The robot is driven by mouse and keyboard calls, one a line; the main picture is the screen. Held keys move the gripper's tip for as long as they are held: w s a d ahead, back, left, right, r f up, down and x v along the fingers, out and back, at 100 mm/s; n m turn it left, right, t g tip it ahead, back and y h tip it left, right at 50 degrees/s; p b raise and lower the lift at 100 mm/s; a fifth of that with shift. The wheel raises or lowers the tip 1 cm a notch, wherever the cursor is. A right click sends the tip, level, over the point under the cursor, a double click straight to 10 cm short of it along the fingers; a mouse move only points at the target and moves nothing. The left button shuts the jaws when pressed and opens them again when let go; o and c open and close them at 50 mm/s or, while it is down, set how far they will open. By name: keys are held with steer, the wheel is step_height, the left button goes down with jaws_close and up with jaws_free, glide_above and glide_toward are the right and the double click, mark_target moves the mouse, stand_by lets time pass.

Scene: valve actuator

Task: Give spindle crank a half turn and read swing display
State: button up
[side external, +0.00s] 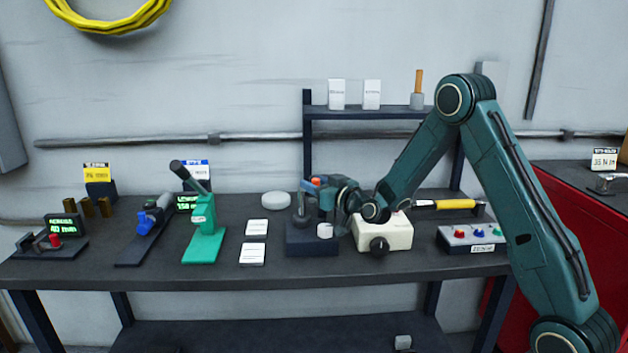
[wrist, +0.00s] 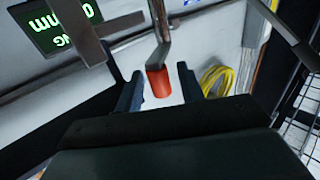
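The spindle crank's red-orange grip (wrist: 158,82) hangs on a bent metal arm (wrist: 160,25) in the wrist view. My gripper (wrist: 159,88) is open, with one finger on each side of the grip and a narrow gap showing at both. In the side view the grip (side external: 316,181) is a small orange spot at my gripper (side external: 313,185), above a dark block (side external: 310,240).
A cream box with a black knob (side external: 384,233) stands close right of the dark block, under my arm. White cards (side external: 255,228) and a green press (side external: 203,235) are to the left. A button box (side external: 472,237) and a yellow-handled tool (side external: 455,204) are to the right.

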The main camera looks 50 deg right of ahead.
steer(key=s+a, duration=0.1)
steer(key=s, duration=0.6)
steer(key=shift+s, duration=0.15)
stand_by(0.5)
steer(key=shift+o, duration=0.3)
steer(key=s+d+n+g+y, duration=0.1)
steer(key=s+d+n+y, duration=0.2)
steer(key=y, duration=0.6)
steer(key=shift+s+d+r+n, duration=0.15)
steer(key=shift+s+d+n, duration=0.25)
steer(key=shift+d+n, duration=0.9)
steer(key=shift+w+a, duration=0.15)
steer(key=shift+a, duration=0.1)
steer(key=x, duration=1.3)
steer(key=shift+w+a, duration=0.1)
steer(key=shift+w, duration=0.1)
